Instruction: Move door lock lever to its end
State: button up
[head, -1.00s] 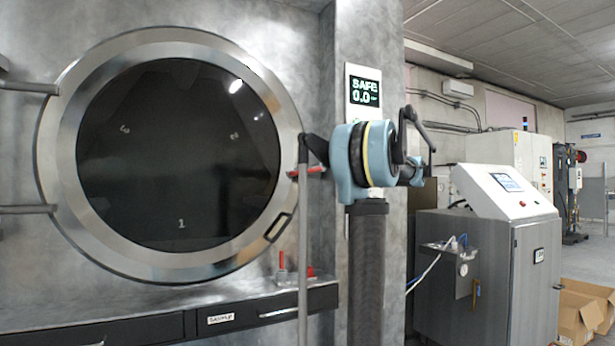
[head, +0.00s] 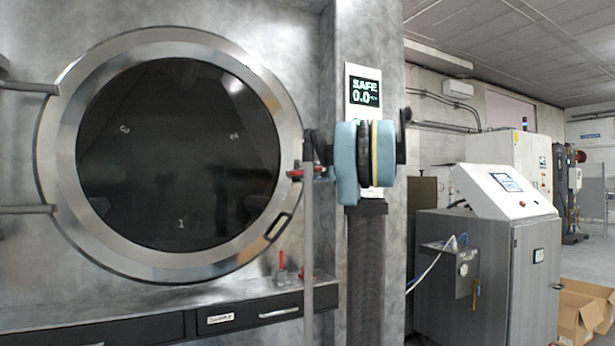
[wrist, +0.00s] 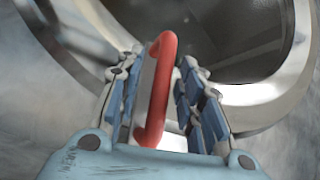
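The door lock lever is a red bar-shaped handle (head: 296,173) at the right rim of the round door in the head view. In the wrist view the red lever (wrist: 160,90) stands between the two fingers of my gripper (wrist: 162,58). The fingers are apart on either side of it, with a visible gap on the left side. The right finger is close to it; I cannot tell whether they touch. In the head view my gripper (head: 322,173) is mostly hidden by my arm and a grey vertical bar. The round door (head: 75,215) lies flat against its frame.
A ledge with drawers (head: 150,331) runs below the door and carries a small red-handled item (head: 281,262). A display reading SAFE 0.0 (head: 364,92) is on the wall. A grey console (head: 485,270) and cardboard boxes (head: 583,310) stand at the right.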

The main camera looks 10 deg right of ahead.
jog(key=shift+a, duration=0.2)
grip_shut()
jog(key=w+d+f+n+h, duration=0.2)
jog(key=d+f+n+h, duration=0.5)
jog(key=h, duration=0.4)
jog(key=shift+w+d+f+n, duration=0.4)
jog(key=shift+d+n, duration=0.4)
jog(key=shift+d, duration=0.15)
jog(key=shift+h, duration=0.3)
